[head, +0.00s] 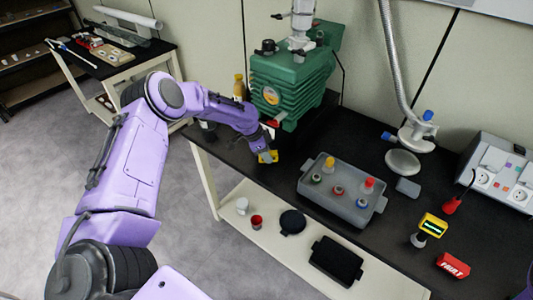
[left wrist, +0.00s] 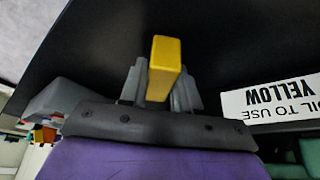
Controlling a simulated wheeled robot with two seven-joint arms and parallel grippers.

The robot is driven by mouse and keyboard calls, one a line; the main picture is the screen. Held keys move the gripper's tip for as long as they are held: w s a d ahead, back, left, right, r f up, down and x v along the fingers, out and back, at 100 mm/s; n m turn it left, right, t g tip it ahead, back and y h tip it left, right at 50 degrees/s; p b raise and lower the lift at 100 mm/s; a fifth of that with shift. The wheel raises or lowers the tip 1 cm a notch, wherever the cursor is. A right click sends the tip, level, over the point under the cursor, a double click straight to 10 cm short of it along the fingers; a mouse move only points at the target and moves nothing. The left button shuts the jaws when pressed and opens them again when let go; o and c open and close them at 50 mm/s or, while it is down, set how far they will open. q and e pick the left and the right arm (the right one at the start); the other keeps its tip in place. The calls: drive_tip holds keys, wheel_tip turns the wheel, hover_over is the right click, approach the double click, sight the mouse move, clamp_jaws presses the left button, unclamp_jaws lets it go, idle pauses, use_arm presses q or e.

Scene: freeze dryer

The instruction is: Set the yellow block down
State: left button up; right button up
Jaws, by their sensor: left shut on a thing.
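The yellow block (head: 269,157) is at the end of my left arm, by the left end of the black table top (head: 293,148). My left gripper (head: 265,152) is shut on it. In the left wrist view the block (left wrist: 164,62) stands out between the two grey fingers, with the dark table surface behind it. I cannot tell whether the block touches the table. My right gripper is not in view.
The green pump (head: 290,80) stands just behind my left gripper. A grey tray (head: 312,193) with several coloured-cap vials is to the right. A white label (left wrist: 272,101) reading "YELLOW" upside down shows in the left wrist view. Bare table lies between gripper and tray.

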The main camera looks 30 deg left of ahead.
use_arm(q)
drive_tip(key=o, duration=1)
drive_tip(key=shift+f, duration=0.15)
drive_tip(key=shift+o, duration=0.2)
drive_tip(key=shift+r+p, duration=0.4)
drive_tip(key=shift+r, duration=0.05)
drive_tip(key=b+v, duration=0.1)
drive_tip(key=v, duration=1)
drive_tip(key=shift+r+b, duration=0.25)
drive_tip(key=shift+b, duration=0.1)
drive_tip(key=shift+a, duration=0.1)
